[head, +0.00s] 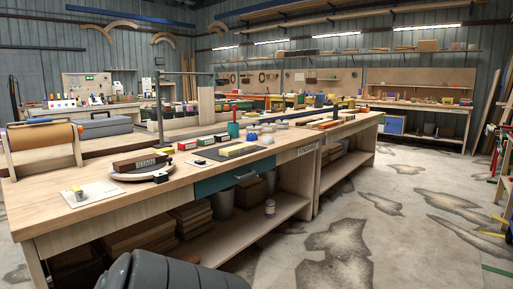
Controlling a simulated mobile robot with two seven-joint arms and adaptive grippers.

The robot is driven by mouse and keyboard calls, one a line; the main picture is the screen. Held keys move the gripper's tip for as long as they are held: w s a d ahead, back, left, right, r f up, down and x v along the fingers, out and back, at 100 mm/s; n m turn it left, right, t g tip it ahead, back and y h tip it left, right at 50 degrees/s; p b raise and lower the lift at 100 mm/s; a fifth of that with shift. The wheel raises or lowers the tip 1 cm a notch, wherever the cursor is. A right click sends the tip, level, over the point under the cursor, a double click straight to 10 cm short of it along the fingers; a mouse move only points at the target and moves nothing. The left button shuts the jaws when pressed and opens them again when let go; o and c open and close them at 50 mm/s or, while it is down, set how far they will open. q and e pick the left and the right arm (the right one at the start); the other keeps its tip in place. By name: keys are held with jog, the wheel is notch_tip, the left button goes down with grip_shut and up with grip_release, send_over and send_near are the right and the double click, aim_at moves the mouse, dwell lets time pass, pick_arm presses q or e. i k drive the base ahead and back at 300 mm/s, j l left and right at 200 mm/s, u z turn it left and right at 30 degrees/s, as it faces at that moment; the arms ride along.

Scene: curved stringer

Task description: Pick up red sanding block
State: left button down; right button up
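Several small blocks lie in a row on the near wooden workbench (120,205). A small red block (187,146) is in that row, left of a pale block with dark markings (205,141). It looks like the red sanding block, but it is too small to be certain. A dark reddish-brown block (138,162) with lettering lies nearer, on a round board (125,177). Neither of my grippers can be made out. A dark grey rounded part, likely mine, shows at the bottom edge, below the bench and far from the blocks.
A yellow block (238,149) lies on a dark mat (214,154). A green-blue container (233,129) stands behind it. A paper roll on a wooden stand (44,140) is at the left. A white card (93,193) is near the front. Floor at right (400,235) is mostly open.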

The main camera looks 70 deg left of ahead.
aim_at(188, 145)
jog(key=u, duration=2.85)
jog(key=i+l, duration=0.15)
jog(key=i+z, duration=0.05)
